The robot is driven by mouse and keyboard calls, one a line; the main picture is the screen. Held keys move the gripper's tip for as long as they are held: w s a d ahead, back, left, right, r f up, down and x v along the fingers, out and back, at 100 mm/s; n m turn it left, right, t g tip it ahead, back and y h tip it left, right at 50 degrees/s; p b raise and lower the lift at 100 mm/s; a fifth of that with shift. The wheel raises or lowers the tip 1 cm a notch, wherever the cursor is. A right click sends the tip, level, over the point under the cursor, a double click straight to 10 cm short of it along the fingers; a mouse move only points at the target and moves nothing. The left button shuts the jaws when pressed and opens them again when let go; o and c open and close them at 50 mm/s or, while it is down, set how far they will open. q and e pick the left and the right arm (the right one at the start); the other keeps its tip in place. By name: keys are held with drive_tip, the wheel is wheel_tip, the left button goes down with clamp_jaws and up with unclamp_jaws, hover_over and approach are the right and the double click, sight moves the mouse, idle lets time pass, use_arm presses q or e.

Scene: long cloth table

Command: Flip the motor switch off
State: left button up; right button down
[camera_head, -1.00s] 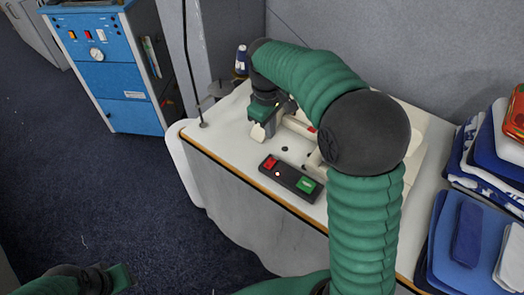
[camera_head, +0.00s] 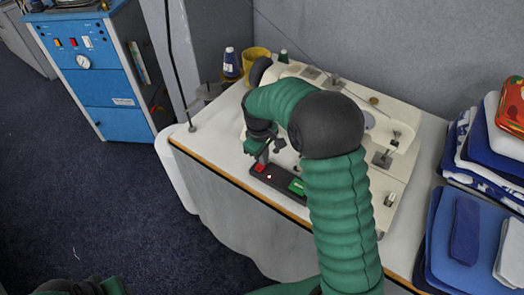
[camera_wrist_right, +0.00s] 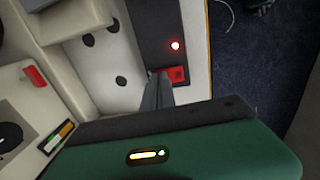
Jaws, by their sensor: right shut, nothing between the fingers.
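The motor switch is a black box (camera_head: 279,181) on the table's front edge, with a red button (camera_head: 261,168) at its left end and a green button (camera_head: 297,187) at its right. My right gripper (camera_head: 263,159) points down at the red end, shut and empty. In the right wrist view its closed fingers (camera_wrist_right: 156,78) end right beside the red button (camera_wrist_right: 177,73); I cannot tell whether they touch it. A small light (camera_wrist_right: 175,45) glows on the box. Only part of my left arm shows at the bottom left; its fingers are not visible.
The white table (camera_head: 214,138) carries a sewing machine (camera_head: 388,128) behind and right of my right arm. A blue thread cone (camera_head: 231,63) and a yellow cup (camera_head: 256,63) stand at the back. Folded cloths (camera_head: 465,235) lie right. A blue cabinet (camera_head: 100,75) stands left.

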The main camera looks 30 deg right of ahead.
drive_tip(key=shift+s+a+r+p, duration=0.1)
drive_tip(key=shift+s+a+p, duration=0.1)
drive_tip(key=shift+a, duration=0.3)
drive_tip(key=shift+s+a+r+p, duration=0.1)
drive_tip(key=shift+s+a+p, duration=0.05)
drive_tip(key=shift+a, duration=0.3)
